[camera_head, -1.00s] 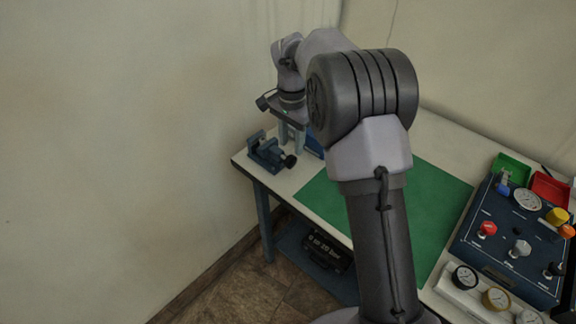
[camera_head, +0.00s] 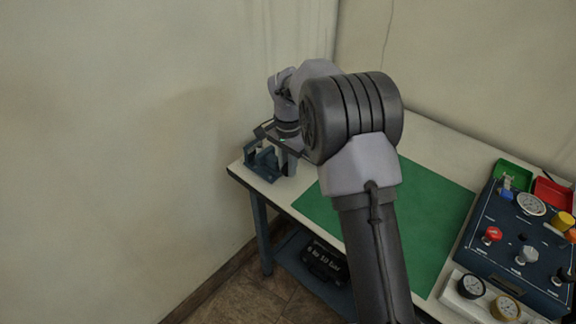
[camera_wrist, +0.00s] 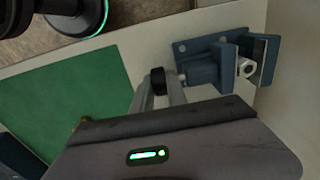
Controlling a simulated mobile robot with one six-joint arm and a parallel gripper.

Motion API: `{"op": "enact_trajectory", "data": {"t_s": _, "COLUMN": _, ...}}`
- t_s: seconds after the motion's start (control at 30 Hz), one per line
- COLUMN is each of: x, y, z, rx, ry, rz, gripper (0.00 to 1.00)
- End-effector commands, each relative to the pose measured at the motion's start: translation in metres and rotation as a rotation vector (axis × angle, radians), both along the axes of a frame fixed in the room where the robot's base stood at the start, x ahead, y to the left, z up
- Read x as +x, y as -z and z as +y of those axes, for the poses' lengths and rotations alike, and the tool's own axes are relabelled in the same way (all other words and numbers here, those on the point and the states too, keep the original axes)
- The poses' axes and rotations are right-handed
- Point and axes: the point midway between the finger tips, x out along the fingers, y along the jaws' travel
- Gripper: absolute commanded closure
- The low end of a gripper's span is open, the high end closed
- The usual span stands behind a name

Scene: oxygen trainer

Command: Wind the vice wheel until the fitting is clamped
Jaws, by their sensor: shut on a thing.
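The black vice wheel (camera_wrist: 158,79) is on the end of the vice's screw. My gripper (camera_wrist: 160,88) is shut on the wheel, a finger at each side. In the head view my gripper (camera_head: 289,166) hides the wheel, and the fitting is too small to make out.
A green mat (camera_head: 430,215) covers the middle of the table. A blue gauge panel (camera_head: 510,235), green tray (camera_head: 512,173) and red tray (camera_head: 552,194) are at the right. A wall stands close behind the vice. A black case (camera_head: 325,262) is on the shelf below.

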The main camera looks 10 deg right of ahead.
Motion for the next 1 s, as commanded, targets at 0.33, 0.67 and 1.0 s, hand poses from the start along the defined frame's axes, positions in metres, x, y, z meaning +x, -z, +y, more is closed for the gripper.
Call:
{"op": "enact_trajectory", "data": {"t_s": 0.33, "x": 0.001, "y": -0.008, "z": -0.002, "rx": 0.087, "ry": 0.003, "rz": 0.067, "gripper": 1.00}}
{"op": "enact_trajectory", "data": {"t_s": 0.67, "x": 0.003, "y": -0.004, "z": -0.005, "rx": 0.275, "ry": 0.003, "rz": 0.201, "gripper": 1.00}}
{"op": "enact_trajectory", "data": {"t_s": 1.0, "x": 0.004, "y": 0.002, "z": -0.007, "rx": 0.405, "ry": 0.001, "rz": 0.295, "gripper": 1.00}}
